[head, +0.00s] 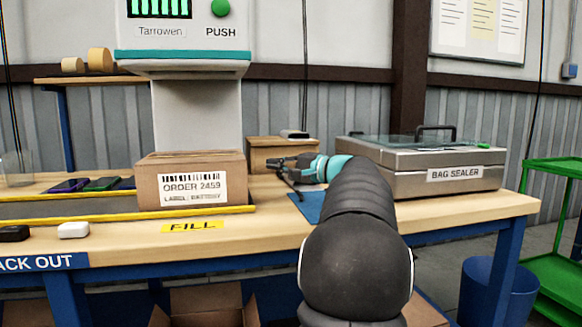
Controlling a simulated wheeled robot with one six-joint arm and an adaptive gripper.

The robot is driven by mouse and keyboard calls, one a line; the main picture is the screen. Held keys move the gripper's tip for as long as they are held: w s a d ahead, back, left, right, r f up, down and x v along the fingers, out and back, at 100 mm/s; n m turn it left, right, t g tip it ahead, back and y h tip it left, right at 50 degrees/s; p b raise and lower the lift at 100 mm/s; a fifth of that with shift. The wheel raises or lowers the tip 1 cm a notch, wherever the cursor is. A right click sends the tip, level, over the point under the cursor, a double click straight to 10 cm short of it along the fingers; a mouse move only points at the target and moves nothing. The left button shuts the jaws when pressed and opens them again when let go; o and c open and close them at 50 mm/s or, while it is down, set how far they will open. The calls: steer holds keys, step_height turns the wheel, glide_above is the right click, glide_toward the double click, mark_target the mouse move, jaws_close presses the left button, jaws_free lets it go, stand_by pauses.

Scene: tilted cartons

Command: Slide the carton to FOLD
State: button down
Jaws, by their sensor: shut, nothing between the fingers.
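The carton (191,181) is a brown box with a white label reading ORDER 2459. It sits on the bench near a yellow strip, just behind the yellow FILL mark (192,227). No mark reading FOLD shows in this view. My gripper (279,168) is to the right of the carton, pointing left, with a gap between them. Its fingers are small here and look closed, with nothing held. My dark arm covers part of the bench to the right.
A bag sealer (424,168) stands at the right of the bench. Behind my gripper is another brown box (262,151). A Tarrowen machine (186,40) rises behind the carton. Phones (102,184) lie to the left, and a white item (73,230) lies at the front left.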

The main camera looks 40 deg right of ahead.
steer(key=w+a, duration=0.3)
steer(key=w, duration=0.1)
steer(key=shift+a, duration=0.4)
